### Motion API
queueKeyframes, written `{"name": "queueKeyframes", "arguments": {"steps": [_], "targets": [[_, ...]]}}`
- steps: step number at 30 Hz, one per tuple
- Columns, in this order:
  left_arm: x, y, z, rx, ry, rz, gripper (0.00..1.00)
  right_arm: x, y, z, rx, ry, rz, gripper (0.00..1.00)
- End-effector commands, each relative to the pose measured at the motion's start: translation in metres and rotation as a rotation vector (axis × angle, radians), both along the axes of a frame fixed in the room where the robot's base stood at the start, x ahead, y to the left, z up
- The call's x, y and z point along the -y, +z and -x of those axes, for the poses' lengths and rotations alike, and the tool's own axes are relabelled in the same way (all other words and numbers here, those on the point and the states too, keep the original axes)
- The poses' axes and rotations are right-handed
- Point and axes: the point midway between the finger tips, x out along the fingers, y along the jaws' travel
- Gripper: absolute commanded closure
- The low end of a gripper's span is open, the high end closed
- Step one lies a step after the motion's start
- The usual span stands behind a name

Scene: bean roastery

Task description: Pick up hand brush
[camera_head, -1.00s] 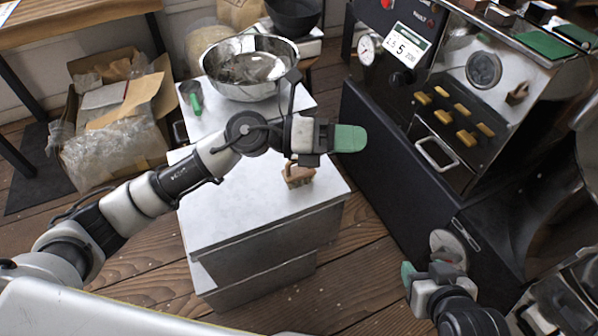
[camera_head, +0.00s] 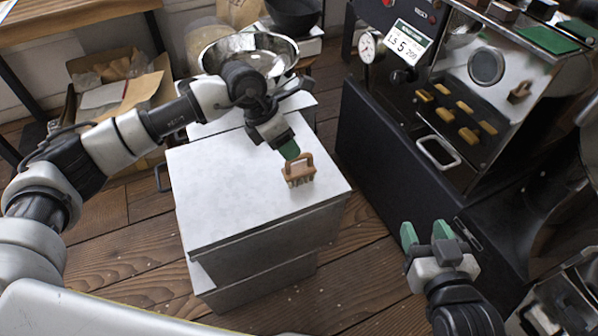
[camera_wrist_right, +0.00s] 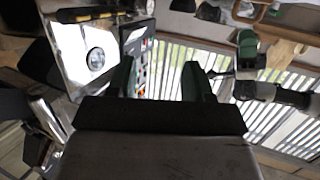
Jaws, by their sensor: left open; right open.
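The hand brush (camera_head: 299,175) is small and brown with an arched handle and stands on the white cabinet top near its right edge. My left gripper (camera_head: 289,149) hangs just behind and to the left of the brush, its green fingertip pointing down. It looks apart from the handle and holds nothing. My right gripper (camera_head: 424,235) is open and empty at the lower right, in front of the dark machine. Its two green fingers also show in the right wrist view (camera_wrist_right: 160,78), with nothing between them. The brush is not seen clearly in that wrist view.
The white cabinet (camera_head: 225,195) has a clear top in front. A steel bowl (camera_head: 215,52) stands behind it, partly hidden by my left arm. The roasting machine (camera_head: 400,150) is close on the right. A cardboard box (camera_head: 150,95) is at the left.

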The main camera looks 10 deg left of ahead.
Motion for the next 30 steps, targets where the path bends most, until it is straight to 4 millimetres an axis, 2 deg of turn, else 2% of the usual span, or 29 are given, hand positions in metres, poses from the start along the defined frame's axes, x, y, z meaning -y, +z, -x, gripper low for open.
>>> {"name": "queueKeyframes", "arguments": {"steps": [5,15,25,30], "targets": [[0.006,-0.012,-0.001,0.000,-0.001,0.001,0.55,-0.003,0.009,-0.004,0.085,0.006,-0.022,0.49],[0.023,-0.044,-0.006,0.000,0.000,0.001,0.55,-0.011,0.046,-0.007,0.368,0.023,-0.095,0.49],[0.025,-0.047,-0.006,0.000,0.000,0.002,0.55,-0.011,0.052,-0.007,0.404,0.025,-0.104,0.49],[0.025,-0.047,-0.006,0.000,0.000,0.002,0.80,-0.011,0.052,-0.007,0.403,0.025,-0.104,0.49]]}}
